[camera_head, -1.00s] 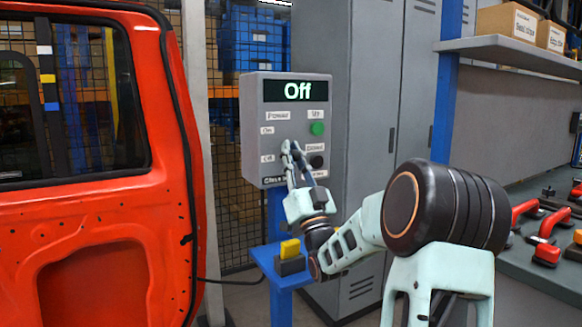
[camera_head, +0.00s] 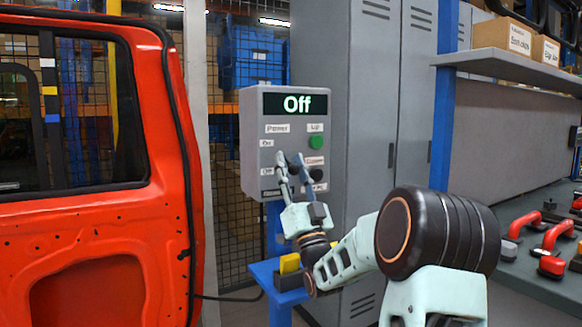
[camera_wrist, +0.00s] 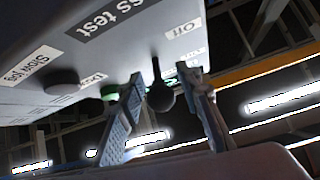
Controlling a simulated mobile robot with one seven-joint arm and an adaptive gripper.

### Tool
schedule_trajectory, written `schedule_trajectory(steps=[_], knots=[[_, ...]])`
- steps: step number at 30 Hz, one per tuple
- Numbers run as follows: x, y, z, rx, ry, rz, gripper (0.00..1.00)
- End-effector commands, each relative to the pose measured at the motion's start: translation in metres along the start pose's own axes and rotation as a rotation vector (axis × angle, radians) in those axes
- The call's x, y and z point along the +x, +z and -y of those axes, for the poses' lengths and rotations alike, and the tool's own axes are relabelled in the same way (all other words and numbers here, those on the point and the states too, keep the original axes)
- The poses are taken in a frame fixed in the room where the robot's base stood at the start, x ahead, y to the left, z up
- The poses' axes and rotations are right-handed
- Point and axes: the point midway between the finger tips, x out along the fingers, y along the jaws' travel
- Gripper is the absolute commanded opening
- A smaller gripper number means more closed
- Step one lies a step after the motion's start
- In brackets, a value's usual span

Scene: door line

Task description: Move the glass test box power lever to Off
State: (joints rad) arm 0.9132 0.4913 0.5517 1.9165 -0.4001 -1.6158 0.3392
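The glass test box (camera_head: 253,115) is a grey control box on a blue post, and its display (camera_head: 296,103) reads "Off" in the head view. My gripper (camera_head: 290,158) is at the box's lower front, beside the "Off" label, with its fingertips apart. In the wrist view my gripper (camera_wrist: 165,95) is open, one finger on each side of the dark, ball-ended power lever (camera_wrist: 160,96). I see no clear finger contact with the knob. In the head view the fingers largely hide the lever, so its position there is hard to read.
A green button (camera_head: 316,142) and a black knob (camera_head: 317,175) sit right of the fingers. A red car door (camera_head: 180,230) stands left, grey lockers (camera_head: 345,120) behind. A bench with red-handled tools (camera_head: 550,240) is at right.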

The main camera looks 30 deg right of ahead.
Motion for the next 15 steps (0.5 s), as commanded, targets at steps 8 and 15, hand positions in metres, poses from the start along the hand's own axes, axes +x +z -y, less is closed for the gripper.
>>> schedule_trajectory(steps=[8,15], knots=[[-0.002,0.001,-0.001,0.000,0.001,0.004,0.35],[-0.031,0.003,-0.001,0.001,0.003,0.007,0.35]])
